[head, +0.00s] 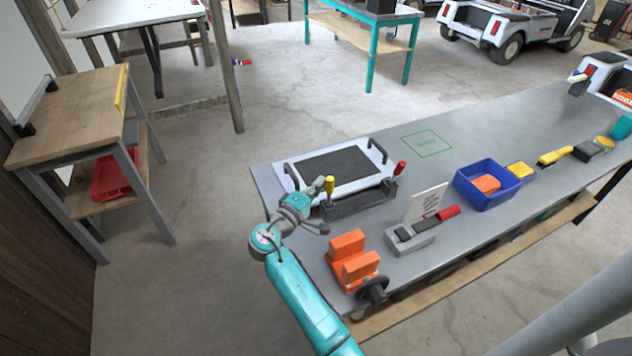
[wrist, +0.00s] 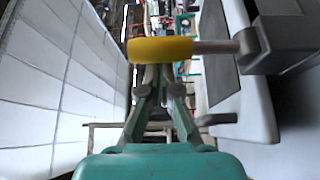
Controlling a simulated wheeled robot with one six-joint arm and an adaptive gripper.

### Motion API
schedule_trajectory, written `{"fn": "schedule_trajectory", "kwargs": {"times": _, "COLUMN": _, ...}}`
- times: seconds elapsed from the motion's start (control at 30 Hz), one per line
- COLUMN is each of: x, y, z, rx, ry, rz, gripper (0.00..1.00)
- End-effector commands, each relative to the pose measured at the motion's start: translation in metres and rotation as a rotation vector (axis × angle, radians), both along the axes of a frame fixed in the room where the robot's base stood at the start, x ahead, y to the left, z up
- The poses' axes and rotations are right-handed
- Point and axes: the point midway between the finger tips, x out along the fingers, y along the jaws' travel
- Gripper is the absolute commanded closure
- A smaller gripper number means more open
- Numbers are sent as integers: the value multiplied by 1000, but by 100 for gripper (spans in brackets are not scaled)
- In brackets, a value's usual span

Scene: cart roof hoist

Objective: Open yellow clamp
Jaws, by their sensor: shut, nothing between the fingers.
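The yellow clamp handle (head: 329,186) stands upright at the left end of a dark clamp block on the grey bench, beside a white panel (head: 340,172) with a dark top. In the wrist view the yellow handle (wrist: 160,50) lies across the fingertips, its metal rod running right to a grey bracket. My gripper (head: 319,183) is at the left side of the handle, shut and empty. It also shows in the wrist view (wrist: 155,72). I cannot tell whether the fingers touch the handle. A red-handled clamp (head: 399,168) stands at the block's right end.
On the bench (head: 520,160), an orange block fixture (head: 352,262) with a dark knob stands at the front. A grey holder with a white card (head: 425,204) and a blue bin (head: 487,185) are to the right. Open floor lies left of the bench.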

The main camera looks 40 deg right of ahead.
Motion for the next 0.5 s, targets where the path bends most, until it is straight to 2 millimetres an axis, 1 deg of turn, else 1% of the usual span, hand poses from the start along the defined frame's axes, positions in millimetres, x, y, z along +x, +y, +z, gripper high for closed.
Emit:
{"fn": "schedule_trajectory", "kwargs": {"times": 0.2, "x": -12, "y": 3, "z": 1, "rx": 3, "ry": 6, "rz": -2, "gripper": 100}}
{"fn": "schedule_trajectory", "kwargs": {"times": 0.5, "x": -19, "y": 5, "z": 1, "rx": 3, "ry": 7, "rz": -3, "gripper": 100}}
